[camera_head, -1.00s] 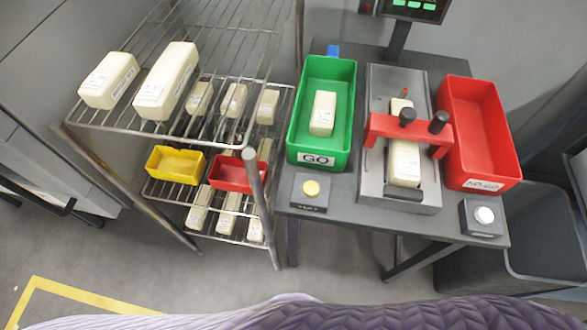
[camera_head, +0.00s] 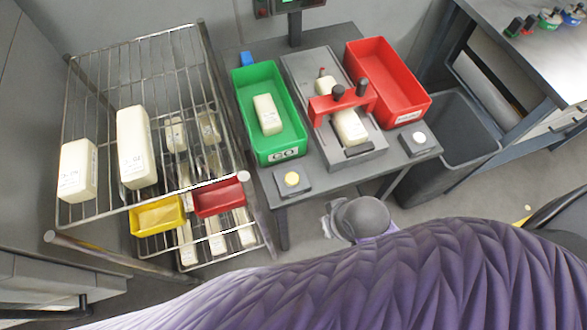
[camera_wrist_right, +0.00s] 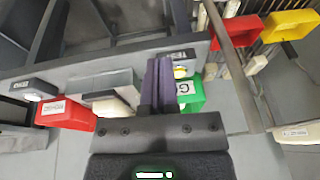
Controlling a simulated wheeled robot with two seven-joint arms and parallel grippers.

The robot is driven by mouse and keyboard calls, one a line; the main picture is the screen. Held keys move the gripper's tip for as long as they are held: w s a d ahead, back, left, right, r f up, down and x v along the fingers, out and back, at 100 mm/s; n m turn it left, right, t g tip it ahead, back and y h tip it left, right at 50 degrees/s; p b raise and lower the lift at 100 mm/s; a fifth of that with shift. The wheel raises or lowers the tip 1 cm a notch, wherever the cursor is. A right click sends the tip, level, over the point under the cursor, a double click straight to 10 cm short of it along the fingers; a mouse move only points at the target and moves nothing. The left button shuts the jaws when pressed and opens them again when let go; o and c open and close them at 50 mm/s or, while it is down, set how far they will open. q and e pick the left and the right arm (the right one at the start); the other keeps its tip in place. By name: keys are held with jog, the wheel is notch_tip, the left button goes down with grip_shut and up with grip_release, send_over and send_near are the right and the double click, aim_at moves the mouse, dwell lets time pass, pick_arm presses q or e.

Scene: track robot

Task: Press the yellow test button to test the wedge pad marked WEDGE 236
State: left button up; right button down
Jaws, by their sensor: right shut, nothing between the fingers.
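My right gripper (camera_wrist_right: 157,62) is shut and empty. Its fingers point toward the table edge near the button box; contact cannot be told. In the head view a grey rounded part of my arm shows below the table front. My left gripper is out of view.
A green GO bin (camera_head: 243,83) holding one pad and an empty red bin (camera_head: 418,97) flank the fixture. A box with a white button (camera_head: 419,138) is at the front right. A wire rack (camera_head: 62,190) with pads stands left; a dark bin (camera_head: 480,150) stands right.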

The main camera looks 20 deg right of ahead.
notch_tip(320, 180, up, 4)
jog(key=w+a+m+y+p, duration=0.1)
jog(key=w+m, duration=0.1)
pick_arm(q)
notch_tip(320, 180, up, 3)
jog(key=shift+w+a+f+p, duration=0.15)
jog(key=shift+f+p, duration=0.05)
jog(key=shift+p, duration=0.15)
pick_arm(e)
jog(key=m+t+y, duration=0.4)
jog(key=m, duration=1.3)
send_over(295, 179)
notch_tip(295, 179, down, 8)
jog(key=b, duration=0.8)
jog(key=shift+b, duration=0.35)
jog(key=shift+f+n+b, duration=0.3)
jog(key=shift+f+b, duration=0.05)
jog(key=shift+f, duration=0.1)
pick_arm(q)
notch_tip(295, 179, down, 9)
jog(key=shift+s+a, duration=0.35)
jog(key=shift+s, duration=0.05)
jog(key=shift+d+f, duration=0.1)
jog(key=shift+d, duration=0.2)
